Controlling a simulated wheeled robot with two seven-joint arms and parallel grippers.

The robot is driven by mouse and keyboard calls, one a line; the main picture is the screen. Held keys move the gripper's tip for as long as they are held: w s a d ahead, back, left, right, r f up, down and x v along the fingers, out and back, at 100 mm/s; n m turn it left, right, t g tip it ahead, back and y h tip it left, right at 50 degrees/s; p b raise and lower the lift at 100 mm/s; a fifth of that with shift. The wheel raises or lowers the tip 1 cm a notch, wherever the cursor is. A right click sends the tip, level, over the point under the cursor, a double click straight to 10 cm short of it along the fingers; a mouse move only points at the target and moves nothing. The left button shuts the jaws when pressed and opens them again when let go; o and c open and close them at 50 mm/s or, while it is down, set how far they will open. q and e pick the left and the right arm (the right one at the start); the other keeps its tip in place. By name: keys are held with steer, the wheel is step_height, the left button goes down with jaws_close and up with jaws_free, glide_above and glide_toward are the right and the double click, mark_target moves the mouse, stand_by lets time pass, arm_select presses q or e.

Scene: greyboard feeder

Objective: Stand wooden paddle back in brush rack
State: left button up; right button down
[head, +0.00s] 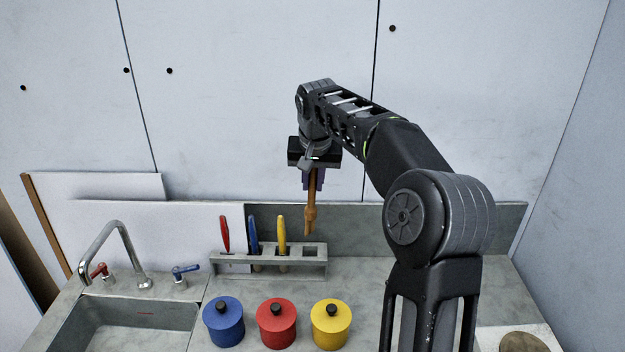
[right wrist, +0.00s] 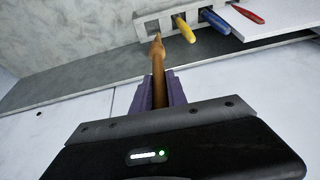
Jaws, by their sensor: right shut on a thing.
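The wooden paddle (head: 310,218) is brown and hangs roughly upright, its lower end just above the brush rack. My right gripper (head: 313,180) is shut on its upper part. In the right wrist view the paddle (right wrist: 158,70) sticks out from between the purple fingers (right wrist: 158,95) of my right gripper. The grey brush rack (head: 270,262) holds a red, a blue and a yellow handled brush. Its rightmost slot (head: 309,250) is empty, and the paddle's tip is over or just behind that end; I cannot tell which. My left gripper is not in view.
Blue (head: 223,322), red (head: 276,323) and yellow (head: 330,323) lidded pots stand in front of the rack. A sink (head: 125,322) with a tap (head: 112,240) is at left. A grey backsplash (head: 380,228) stands behind the rack. A white board with a round brown item lies at lower right.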

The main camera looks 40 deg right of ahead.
mark_target(313, 196)
step_height(313, 196, down, 2)
steer(key=shift+f+b, duration=0.1)
steer(key=shift+b, duration=0.25)
step_height(313, 196, down, 3)
steer(key=b, duration=0.2)
steer(key=shift+f+b, duration=0.1)
steer(key=shift+b, duration=0.25)
step_height(313, 196, down, 8)
steer(key=b, duration=0.5)
steer(key=shift+r+b, duration=0.25)
steer(key=shift+b, duration=0.05)
steer(key=c, duration=1.2)
jaws_free()
steer(key=shift+c, duration=0.2)
